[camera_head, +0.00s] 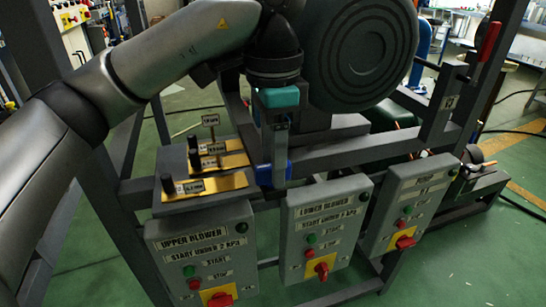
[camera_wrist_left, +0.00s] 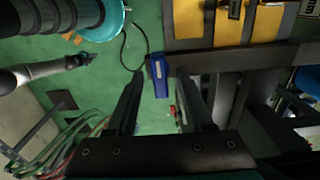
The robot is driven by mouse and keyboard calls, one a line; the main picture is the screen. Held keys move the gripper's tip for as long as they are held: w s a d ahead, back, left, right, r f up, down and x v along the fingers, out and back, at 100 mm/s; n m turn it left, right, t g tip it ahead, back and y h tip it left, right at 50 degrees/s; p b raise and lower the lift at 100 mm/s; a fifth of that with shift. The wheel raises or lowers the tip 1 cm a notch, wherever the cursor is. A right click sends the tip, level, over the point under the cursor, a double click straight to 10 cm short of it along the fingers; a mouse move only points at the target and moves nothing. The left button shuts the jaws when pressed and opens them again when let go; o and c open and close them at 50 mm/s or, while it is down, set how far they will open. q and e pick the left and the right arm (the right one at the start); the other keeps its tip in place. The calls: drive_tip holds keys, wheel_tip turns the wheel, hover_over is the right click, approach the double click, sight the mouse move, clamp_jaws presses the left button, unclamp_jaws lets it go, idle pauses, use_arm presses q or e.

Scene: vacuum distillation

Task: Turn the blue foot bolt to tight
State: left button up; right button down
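The blue foot bolt (camera_head: 264,175) shows as a small blue piece partly hidden behind my left gripper (camera_head: 279,178) in the head view. That gripper points down, is seen nearly edge-on, and its tip is close to the blue piece. In the left wrist view, the blue bolt (camera_wrist_left: 159,78) has a pale end and lies in the gap between the fingertips of my left gripper (camera_wrist_left: 158,74). The fingers are apart, with visible room on both sides of the bolt. I cannot tell how far beyond the tips it is. My right gripper is in neither view.
Yellow plates with black knobs (camera_head: 208,187) sit left of the gripper. Blower control boxes (camera_head: 325,222) with red switches hang in front on a dark frame (camera_head: 350,154). A large round dark housing (camera_head: 362,52) stands close behind. Green floor (camera_head: 490,255) is clear at right.

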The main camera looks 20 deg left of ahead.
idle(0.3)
use_arm(q)
wheel_tip(320, 180, up, 7)
drive_tip(key=p, duration=0.3)
drive_tip(key=shift+r, duration=0.1)
wheel_tip(320, 180, up, 8)
drive_tip(key=p, duration=0.3)
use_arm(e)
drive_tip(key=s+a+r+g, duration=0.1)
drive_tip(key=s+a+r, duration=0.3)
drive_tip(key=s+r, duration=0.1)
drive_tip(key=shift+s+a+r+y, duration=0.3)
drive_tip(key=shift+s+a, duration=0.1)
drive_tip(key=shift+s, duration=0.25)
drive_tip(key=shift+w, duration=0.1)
